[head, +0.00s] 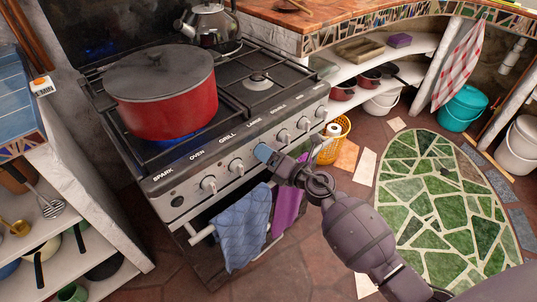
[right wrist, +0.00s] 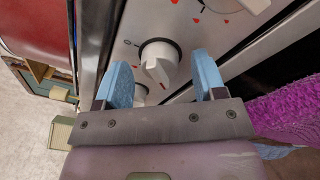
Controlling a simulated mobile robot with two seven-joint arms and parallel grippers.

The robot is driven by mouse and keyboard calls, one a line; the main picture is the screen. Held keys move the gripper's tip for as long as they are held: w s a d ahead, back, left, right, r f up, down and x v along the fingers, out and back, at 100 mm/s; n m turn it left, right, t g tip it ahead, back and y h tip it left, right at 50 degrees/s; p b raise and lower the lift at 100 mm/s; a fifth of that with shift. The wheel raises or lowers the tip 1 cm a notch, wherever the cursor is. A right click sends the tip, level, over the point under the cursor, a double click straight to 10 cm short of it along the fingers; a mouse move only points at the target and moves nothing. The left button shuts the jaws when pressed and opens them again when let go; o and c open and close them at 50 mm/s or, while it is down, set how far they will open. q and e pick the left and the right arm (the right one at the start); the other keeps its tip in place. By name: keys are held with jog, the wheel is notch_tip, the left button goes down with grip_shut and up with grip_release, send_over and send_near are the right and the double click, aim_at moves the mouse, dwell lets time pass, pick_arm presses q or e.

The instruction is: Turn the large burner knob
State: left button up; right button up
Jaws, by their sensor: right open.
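The stove's front panel (head: 180,197) carries a row of white knobs under printed labels, one reading LARGE. My right gripper (head: 264,153) is at the panel, in front of the knob position below that label, and hides that knob in the head view. In the right wrist view a white knob (right wrist: 159,63) with a raised grip bar sits between the two blue fingers of my open right gripper (right wrist: 161,64). Gaps show on both sides of the knob, so the fingers appear apart from it. My left gripper is not in view.
A red lidded pot (head: 168,100) stands on the left burner, with a blue glow beneath it. A kettle (head: 212,25) stands at the back. A blue towel (head: 240,225) and a purple cloth (head: 287,208) hang below the panel. Other knobs (head: 236,167) flank the gripper closely.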

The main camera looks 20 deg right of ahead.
jog(key=c, duration=0.9)
